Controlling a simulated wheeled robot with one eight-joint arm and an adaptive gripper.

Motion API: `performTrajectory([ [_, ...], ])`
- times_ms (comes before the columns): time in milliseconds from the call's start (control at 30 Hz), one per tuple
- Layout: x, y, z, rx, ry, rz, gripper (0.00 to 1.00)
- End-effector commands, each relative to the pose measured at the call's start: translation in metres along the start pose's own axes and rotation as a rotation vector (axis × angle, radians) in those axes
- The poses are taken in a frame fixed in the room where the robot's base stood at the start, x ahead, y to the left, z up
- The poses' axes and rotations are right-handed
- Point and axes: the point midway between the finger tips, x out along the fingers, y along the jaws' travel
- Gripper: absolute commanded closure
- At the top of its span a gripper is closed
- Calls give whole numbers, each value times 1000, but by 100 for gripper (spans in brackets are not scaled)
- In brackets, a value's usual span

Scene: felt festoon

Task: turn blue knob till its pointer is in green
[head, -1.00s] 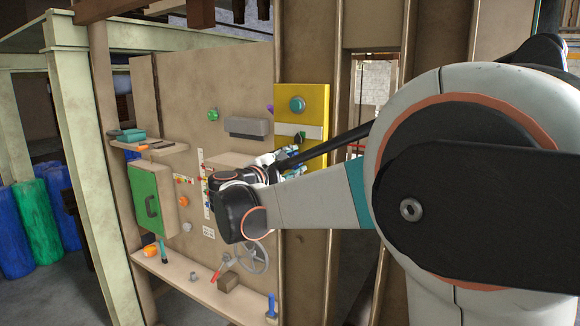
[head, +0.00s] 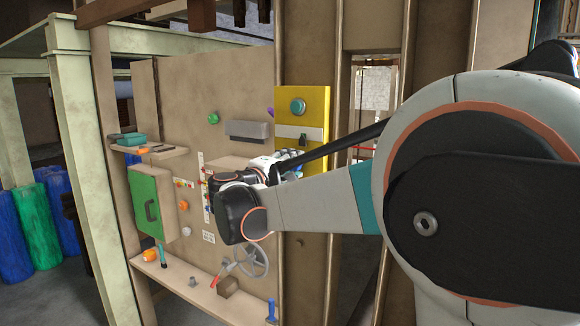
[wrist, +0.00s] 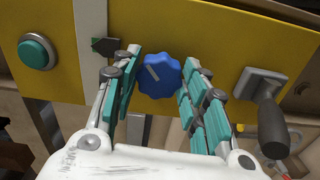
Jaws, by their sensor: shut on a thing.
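The blue knob (wrist: 160,74) sits on the yellow panel (wrist: 218,32) in the wrist view, between the two teal-padded fingers of my gripper (wrist: 162,62). My gripper is shut on the knob, with a finger on either side. A pale pointer mark on the knob's face lies toward its left side, tilted up and left. No green zone around the knob can be made out. In the head view the yellow panel (head: 317,100) shows, but my wrist and gripper (head: 290,157) hide the knob.
A teal round button (wrist: 36,51) and a dark green pointed piece (wrist: 105,45) are left of the knob. A dark-handled lever (wrist: 270,120) sticks out at right, close to the right finger. In the head view a green box (head: 150,200) and handwheel (head: 253,260) are on the board.

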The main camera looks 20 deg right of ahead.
Motion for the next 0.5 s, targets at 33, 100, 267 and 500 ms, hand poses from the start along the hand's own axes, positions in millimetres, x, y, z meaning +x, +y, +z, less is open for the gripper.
performTrajectory([
  [33,0,-2,1,3,-1,-4,84],
  [100,0,-2,1,4,-1,-4,84],
  [267,0,-2,1,4,-1,-4,84],
  [500,0,-2,1,3,-1,-3,40],
])
